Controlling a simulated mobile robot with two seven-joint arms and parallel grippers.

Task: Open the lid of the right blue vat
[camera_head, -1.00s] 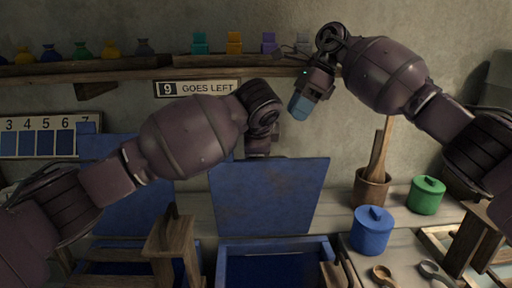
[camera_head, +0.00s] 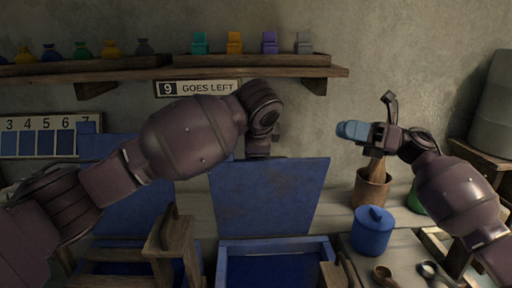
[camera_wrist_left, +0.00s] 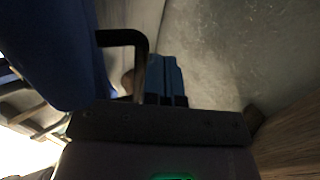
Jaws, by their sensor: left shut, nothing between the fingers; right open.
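The right blue vat (camera_head: 322,250) stands at the bottom middle of the head view. Its blue lid (camera_head: 265,200) is raised nearly upright at the back of the vat, so the vat is open. My left gripper (camera_wrist_left: 165,78) is shut and empty, its blue fingers showing in the left wrist view. In the head view the left wrist is at the lid's top edge and its fingers are hidden behind the lid. A blue surface, probably the lid, fills the left of the wrist view. My right gripper (camera_head: 355,131) is open and empty, right of the lid and above the counter.
A second blue vat with a raised lid (camera_head: 130,205) stands to the left. A wooden pot (camera_head: 370,190), a blue canister (camera_head: 372,232) and a partly hidden green canister (camera_head: 415,203) stand on the right. A wooden shelf (camera_head: 200,72) crosses the wall above.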

